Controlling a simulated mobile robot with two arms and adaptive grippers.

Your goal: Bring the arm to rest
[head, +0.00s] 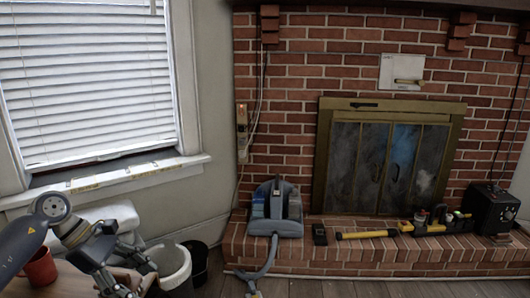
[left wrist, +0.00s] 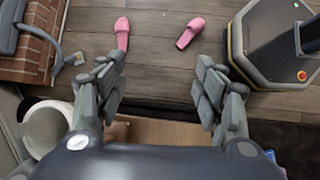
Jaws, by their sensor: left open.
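My left arm comes in from the lower left of the head view. Its gripper (head: 132,280) hangs over the right part of a small wooden table, close to a white bin. In the left wrist view the left gripper (left wrist: 160,88) has its two fingers spread wide with nothing between them. Beyond the fingers lie the wooden floor and a pair of pink slippers (left wrist: 122,33). My right gripper shows in neither view.
A red mug (head: 40,268) stands on the wooden table (head: 72,286) beside my left arm. The white bin (head: 172,270) and a black bin (head: 197,262) stand right of it. A vacuum cleaner (head: 275,212) and tools are at the brick hearth (head: 330,256).

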